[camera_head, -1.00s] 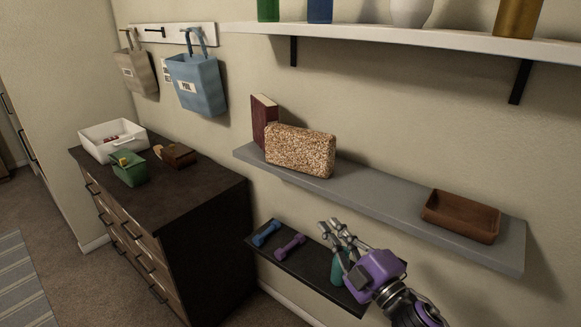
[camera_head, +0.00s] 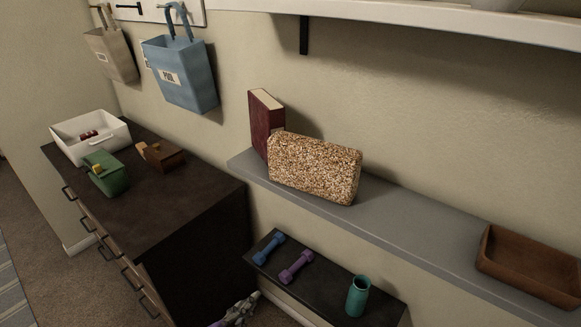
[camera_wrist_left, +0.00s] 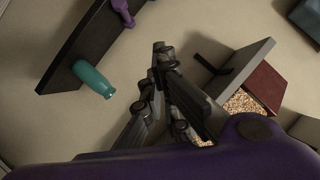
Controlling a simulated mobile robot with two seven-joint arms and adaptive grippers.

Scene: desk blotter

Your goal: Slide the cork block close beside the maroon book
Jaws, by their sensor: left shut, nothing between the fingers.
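The speckled cork block (camera_head: 314,168) stands on the grey wall shelf (camera_head: 400,222). The maroon book (camera_head: 265,122) stands upright at the shelf's left end, and the block's left end partly covers it. I cannot tell whether they touch. My left gripper (camera_head: 240,308) is low at the bottom edge of the head view, well below the shelf and clear of the block. In the left wrist view its fingers (camera_wrist_left: 160,55) are shut and empty, with the block (camera_wrist_left: 243,103) and book (camera_wrist_left: 264,84) beyond to the right. My right gripper is out of view.
A brown tray (camera_head: 530,268) sits at the shelf's right, with bare shelf between it and the block. A lower dark shelf (camera_head: 320,292) holds dumbbells and a teal cup (camera_head: 358,296). A dark dresser (camera_head: 140,208) stands left. A white shelf (camera_head: 420,28) runs above.

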